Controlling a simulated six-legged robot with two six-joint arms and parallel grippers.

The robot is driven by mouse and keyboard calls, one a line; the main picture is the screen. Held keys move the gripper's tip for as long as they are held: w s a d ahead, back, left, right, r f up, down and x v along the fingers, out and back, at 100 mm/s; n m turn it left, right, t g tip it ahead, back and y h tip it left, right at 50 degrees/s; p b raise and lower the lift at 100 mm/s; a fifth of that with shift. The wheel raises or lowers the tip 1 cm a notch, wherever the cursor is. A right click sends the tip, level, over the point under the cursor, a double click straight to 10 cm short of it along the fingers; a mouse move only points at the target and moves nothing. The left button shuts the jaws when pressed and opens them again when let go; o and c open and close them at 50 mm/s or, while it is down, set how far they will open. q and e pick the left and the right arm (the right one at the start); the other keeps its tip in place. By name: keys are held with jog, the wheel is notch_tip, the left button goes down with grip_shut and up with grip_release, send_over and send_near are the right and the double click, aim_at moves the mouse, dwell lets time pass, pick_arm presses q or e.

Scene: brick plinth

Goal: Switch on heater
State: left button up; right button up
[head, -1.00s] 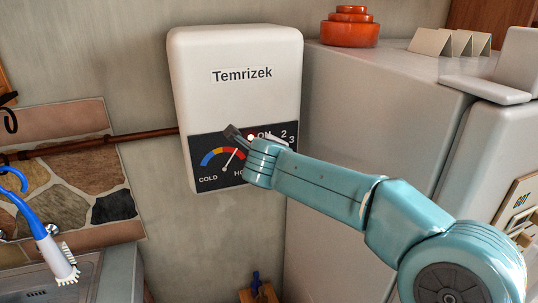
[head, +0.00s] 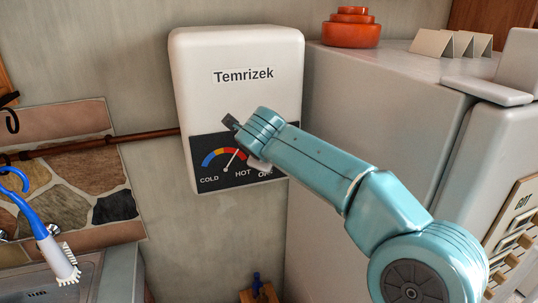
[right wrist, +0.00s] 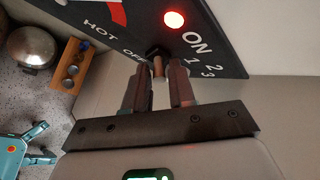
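The heater (head: 235,50) is a white wall box marked "Temrizek". Its dark front panel (head: 200,145) has a COLD to HOT gauge with the needle between. My right gripper (head: 230,122) is at the panel and my arm covers the panel's right part. In the right wrist view, a small brownish knob (right wrist: 158,67) sits on the panel by OFF, ON, 1, 2 and 3. My right gripper (right wrist: 159,88) is open there, its fingers either side of the knob with narrow gaps. A round red light (right wrist: 174,20) glows beside ON.
A grey fridge (head: 390,110) stands close on the right, with an orange stacked object (head: 351,28) and folded cards (head: 450,43) on top. A rusty pipe (head: 150,135) runs left from the heater. A blue and white brush (head: 50,235) is at the left.

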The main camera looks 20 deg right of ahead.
jog(key=shift+o, duration=0.6)
jog(key=b+v, duration=0.1)
jog(key=v, duration=1.5)
jog(key=shift+s, duration=0.15)
